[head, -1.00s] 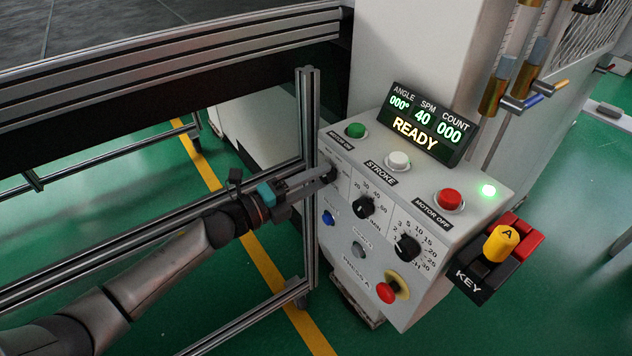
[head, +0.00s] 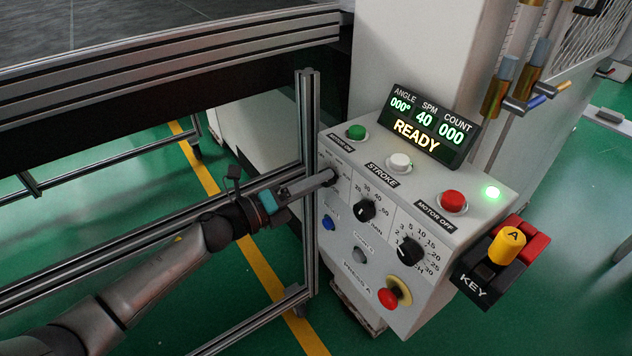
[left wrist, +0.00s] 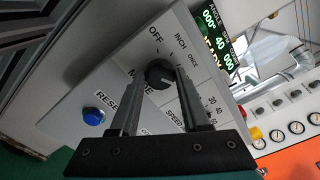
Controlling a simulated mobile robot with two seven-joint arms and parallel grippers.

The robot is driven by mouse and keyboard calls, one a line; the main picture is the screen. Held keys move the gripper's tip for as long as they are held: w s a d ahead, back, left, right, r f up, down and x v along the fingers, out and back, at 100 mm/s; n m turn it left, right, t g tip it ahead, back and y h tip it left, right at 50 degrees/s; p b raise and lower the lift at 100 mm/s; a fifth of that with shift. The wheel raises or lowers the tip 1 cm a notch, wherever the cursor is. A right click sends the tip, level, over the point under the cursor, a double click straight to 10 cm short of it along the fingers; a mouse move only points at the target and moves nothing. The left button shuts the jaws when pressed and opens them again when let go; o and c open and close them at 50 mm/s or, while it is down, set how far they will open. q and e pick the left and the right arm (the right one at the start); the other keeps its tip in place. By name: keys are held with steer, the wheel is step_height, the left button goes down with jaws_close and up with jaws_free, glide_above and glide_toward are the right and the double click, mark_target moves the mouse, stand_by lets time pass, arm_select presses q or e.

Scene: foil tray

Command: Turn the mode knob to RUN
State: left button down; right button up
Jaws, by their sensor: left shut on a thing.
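The mode knob (left wrist: 160,74) is a round black knob on the slanted face of the control box, with a light pointer line. OFF and INCH are printed above it in the left wrist view, with a further label partly seen. I cannot read RUN. My left gripper (head: 329,179) reaches the knob from the left, and its fingers hide most of it in the head view. In the left wrist view the two fingers of this gripper (left wrist: 162,80) are shut on the knob's sides. My right gripper is not in view.
A speed knob (head: 364,211) and another black knob (head: 408,251) sit to the right. A blue button (head: 328,222) and a red stop button (head: 388,296) are lower. The display (head: 430,125) reads READY. A metal frame post (head: 308,150) stands close beside my gripper.

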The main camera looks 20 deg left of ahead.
arm_select(q)
steer(key=shift+c, duration=1.8)
jaws_free()
steer(key=v, duration=1.5)
steer(key=shift+p, duration=0.3)
steer(key=shift+a, duration=0.1)
